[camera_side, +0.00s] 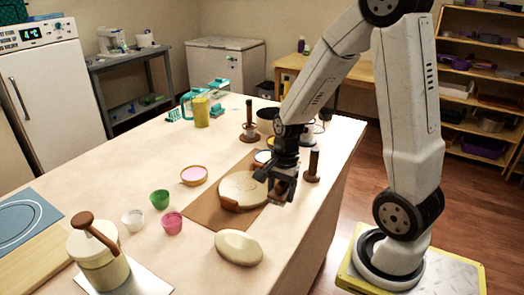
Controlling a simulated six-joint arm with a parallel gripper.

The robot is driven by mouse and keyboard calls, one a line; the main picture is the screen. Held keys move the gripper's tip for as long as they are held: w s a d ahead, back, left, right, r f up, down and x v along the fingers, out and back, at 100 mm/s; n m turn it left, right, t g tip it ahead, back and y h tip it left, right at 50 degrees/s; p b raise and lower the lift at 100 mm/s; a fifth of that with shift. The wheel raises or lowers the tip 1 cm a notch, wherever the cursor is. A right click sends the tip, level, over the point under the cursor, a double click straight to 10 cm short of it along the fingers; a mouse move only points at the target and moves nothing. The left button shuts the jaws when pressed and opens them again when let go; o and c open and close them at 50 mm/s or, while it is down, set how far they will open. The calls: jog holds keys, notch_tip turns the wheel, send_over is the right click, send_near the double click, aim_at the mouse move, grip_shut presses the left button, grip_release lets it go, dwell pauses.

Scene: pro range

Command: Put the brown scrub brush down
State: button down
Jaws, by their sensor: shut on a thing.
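My gripper (279,195) points down over the right edge of the brown board (204,211), just right of a pale round slab (241,188). Its jaws are shut on the brown scrub brush (287,177), of which only a small brown part shows between the dark fingers. I cannot tell whether the brush touches the surface below.
A brown upright handle on a base (313,166) stands close right of my gripper. A pale oval lump (238,247) lies in front. The table's right edge is near.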

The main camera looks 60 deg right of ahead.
jog(key=shift+f, duration=0.15)
send_over(279, 222)
jog(key=shift+d+f, duration=0.15)
jog(key=shift+f, duration=1.95)
jog(key=shift+f, duration=1.75)
jog(key=shift+f, duration=0.15)
grip_release()
jog(key=shift+d+r, duration=0.3)
jog(key=shift+r, duration=1.75)
jog(key=shift+d+r, duration=0.25)
jog(key=shift+r, duration=1.75)
jog(key=shift+d+r, duration=0.3)
jog(key=shift+r, duration=1.75)
